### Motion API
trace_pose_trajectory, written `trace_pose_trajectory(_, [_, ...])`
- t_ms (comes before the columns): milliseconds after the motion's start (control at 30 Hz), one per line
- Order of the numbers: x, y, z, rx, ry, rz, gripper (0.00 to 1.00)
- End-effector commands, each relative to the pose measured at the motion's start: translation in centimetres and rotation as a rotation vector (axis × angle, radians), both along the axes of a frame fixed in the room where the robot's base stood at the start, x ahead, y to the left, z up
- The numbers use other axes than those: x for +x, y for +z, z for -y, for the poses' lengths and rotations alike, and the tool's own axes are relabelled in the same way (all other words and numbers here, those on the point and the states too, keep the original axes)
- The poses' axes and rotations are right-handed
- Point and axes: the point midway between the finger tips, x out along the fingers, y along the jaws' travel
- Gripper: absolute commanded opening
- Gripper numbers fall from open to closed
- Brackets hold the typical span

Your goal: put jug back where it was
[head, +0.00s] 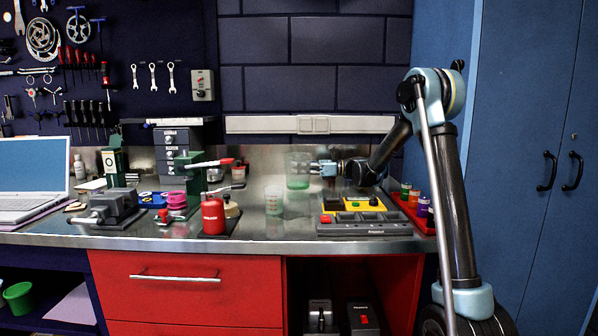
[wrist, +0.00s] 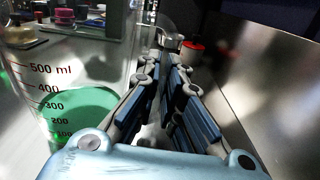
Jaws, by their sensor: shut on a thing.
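The jug (head: 298,171) is clear with green liquid in its lower part, upright near the back of the bench. In the wrist view the jug (wrist: 92,75) fills the left side, with its scale up to 500 ml facing me. My gripper (head: 312,169) is at the jug's right side, shut on it. In the wrist view the fingers (wrist: 168,95) lie just right of the jug wall; the gripped part is hidden between them. I cannot tell whether the jug's base touches the bench.
A grey tray (head: 365,228) with coloured parts and a red rack of bottles (head: 412,213) lie to the right. A red can (head: 213,216) stands left. The steel back panel (head: 262,160) is close behind.

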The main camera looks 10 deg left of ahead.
Motion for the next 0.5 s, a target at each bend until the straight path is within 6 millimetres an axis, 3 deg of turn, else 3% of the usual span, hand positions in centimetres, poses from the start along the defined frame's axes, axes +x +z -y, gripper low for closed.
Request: trace_pose_trajectory(500, [0.00,-0.71,-0.01,0.000,0.000,0.000,0.00])
